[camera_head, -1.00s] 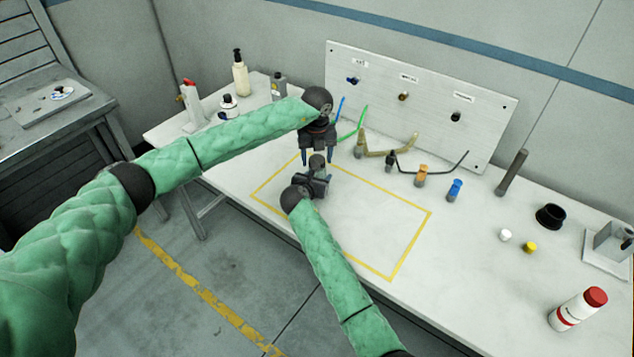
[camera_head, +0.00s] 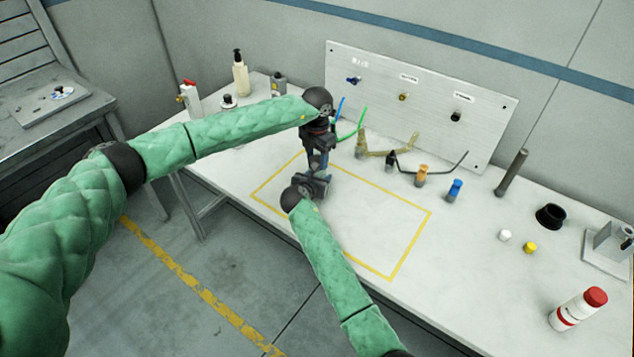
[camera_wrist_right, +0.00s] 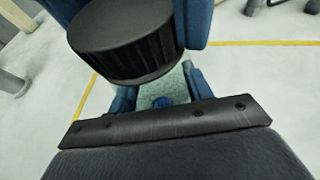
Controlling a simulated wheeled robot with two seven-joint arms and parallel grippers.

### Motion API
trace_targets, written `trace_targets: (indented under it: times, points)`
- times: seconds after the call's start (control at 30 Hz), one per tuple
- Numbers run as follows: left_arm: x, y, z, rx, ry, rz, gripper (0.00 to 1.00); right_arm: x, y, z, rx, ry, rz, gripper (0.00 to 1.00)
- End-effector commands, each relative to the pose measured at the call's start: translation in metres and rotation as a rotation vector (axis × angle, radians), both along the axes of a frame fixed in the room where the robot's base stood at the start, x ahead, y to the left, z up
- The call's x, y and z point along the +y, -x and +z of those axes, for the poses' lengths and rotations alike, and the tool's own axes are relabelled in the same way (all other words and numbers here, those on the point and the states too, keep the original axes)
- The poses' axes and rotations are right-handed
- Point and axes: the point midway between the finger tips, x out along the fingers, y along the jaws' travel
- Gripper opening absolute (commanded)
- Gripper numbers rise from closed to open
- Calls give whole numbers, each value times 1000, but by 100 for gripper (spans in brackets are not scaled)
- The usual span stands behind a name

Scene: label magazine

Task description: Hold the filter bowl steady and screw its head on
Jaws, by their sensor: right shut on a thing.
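The filter head, a black ribbed round cap (camera_wrist_right: 122,42), fills the upper left of the right wrist view above the pale, see-through filter bowl (camera_wrist_right: 165,88). I cannot tell whether they touch or are threaded. A blue spot shows on the bowl. My right gripper (camera_wrist_right: 160,92) is shut on the bowl, one blue finger each side; in the head view it is low at the table (camera_head: 318,186). My left gripper (camera_head: 320,154) points down from above, its blue fingers on either side of the head. Whether they press on it is unclear. The bowl is mostly hidden in the head view.
A yellow outlined area (camera_head: 412,246) on the white table lies mostly clear right of the grippers. A panel (camera_head: 425,105) with labelled fittings stands behind, with hoses and small fittings before it.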

Motion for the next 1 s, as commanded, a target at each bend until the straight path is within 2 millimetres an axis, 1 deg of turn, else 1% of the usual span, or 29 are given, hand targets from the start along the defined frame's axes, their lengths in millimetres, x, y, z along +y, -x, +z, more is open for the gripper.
trace_targets:
  times: [0.2, 0.6, 0.63, 0.77, 0.8, 0.9, 1.0]
  points:
    - [1, -1, 0, 0, -1, -315, 19, 0, 0, 0, 0, 0, -1, 0]
    - [1, -1, 0, -2, -1, -883, 19, -1, 0, 0, 0, -1, -1, 0]
    - [1, -1, 0, -3, 0, -915, 19, -1, 0, 0, 0, -1, -1, 0]
    - [1, -1, 0, -2, 0, -903, 19, -1, 0, 0, 0, -1, -1, 0]
    - [2, -1, 0, -2, 0, -902, 50, -1, 0, 0, 0, -1, -1, 0]
    - [1, -1, 0, -2, 0, -901, 68, -1, 0, 0, 0, 0, -1, 0]
    - [1, -1, 0, -1, 1, -902, 68, -1, 0, 0, 0, 0, -1, 0]
